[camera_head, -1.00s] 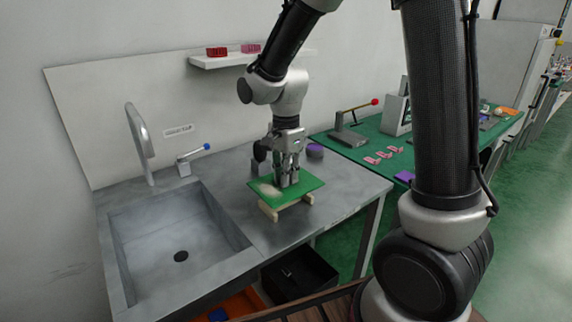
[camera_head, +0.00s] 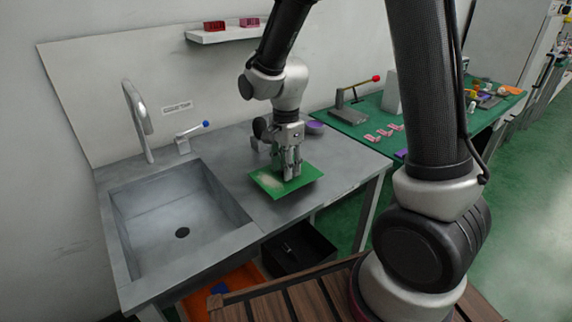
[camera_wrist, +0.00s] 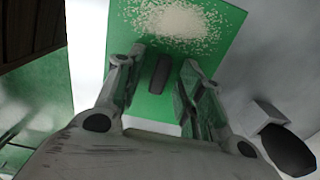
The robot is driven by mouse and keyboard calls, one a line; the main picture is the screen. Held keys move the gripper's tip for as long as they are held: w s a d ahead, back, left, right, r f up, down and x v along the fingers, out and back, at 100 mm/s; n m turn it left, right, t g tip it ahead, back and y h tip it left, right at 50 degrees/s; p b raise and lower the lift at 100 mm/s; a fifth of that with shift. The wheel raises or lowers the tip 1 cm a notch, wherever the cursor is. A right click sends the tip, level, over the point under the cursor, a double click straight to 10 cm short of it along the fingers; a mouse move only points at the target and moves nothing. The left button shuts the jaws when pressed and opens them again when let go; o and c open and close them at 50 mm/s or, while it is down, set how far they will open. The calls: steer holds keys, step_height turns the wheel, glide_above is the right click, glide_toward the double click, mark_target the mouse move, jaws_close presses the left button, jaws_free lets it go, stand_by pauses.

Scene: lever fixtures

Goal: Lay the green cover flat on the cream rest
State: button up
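The green cover (camera_head: 306,175) is a flat plate with a pale speckled patch, near the front edge of the grey counter. It looks about level. In the wrist view the cover (camera_wrist: 215,55) shows its speckled patch and a small dark grip piece (camera_wrist: 160,73). My gripper (camera_head: 290,172) is right above the cover, pointing down. In the wrist view its fingers (camera_wrist: 164,62) stand on either side of the grip piece, with a gap visible at each side. The cream rest is hidden now, and I cannot see how the cover meets it.
A sink (camera_head: 178,222) with a tap (camera_head: 138,120) lies to the left. A blue-tipped lever (camera_head: 190,133) stands behind it. A purple round object (camera_head: 315,127) is behind my gripper. A green table (camera_head: 360,130) with a red-tipped lever (camera_head: 357,88) is to the right.

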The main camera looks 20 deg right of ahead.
step_height(320, 180, up, 12)
steer(key=s+d+r+n+t, duration=0.2)
steer(key=s+d+r+n, duration=0.2)
steer(key=s+d+n, duration=0.3)
steer(key=s+d+r+n+t, duration=0.2)
steer(key=s+d+r+n, duration=0.2)
steer(key=s+d+n, duration=0.3)
steer(key=s+d, duration=0.1)
steer(key=s, duration=0.4)
